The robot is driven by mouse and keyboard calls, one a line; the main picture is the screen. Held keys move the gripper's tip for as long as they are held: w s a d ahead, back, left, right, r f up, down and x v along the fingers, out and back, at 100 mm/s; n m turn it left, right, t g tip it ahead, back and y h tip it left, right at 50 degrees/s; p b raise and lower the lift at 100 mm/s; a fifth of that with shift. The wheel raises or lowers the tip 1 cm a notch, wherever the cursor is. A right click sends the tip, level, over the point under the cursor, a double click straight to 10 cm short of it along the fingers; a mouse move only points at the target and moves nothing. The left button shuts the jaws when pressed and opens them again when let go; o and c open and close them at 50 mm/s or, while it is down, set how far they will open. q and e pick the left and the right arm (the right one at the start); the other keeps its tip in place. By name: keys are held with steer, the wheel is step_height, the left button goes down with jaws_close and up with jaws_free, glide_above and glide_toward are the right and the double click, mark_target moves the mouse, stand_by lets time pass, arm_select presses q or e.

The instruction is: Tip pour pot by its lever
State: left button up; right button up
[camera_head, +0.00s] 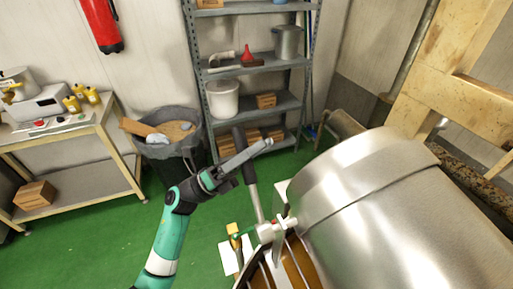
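The pour pot is a large shiny steel drum (375,185) that fills the lower right. Its lever is a grey rod (256,205) that rises from a white hub at the pot's left side and ends in a black grip (249,170). My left gripper (245,158) comes in from the lower left, and a grey finger crosses in front of the black grip. The second finger is not clear, so I cannot tell whether the gripper is closed on the lever. My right gripper is not in view.
A grey bin (175,155) stands behind my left arm. A metal shelf rack (262,70) stands against the back wall. A worktable (75,128) with yellow bottles is at the left. A wooden frame (450,60) rises behind the pot. Green floor (95,245) is clear at lower left.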

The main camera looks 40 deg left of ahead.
arm_select(q)
steer(key=shift+o, duration=0.5)
steer(key=shift+f, duration=0.1)
steer(key=b+v, duration=0.2)
steer(key=v, duration=0.9)
steer(key=shift+s+a+f, duration=0.2)
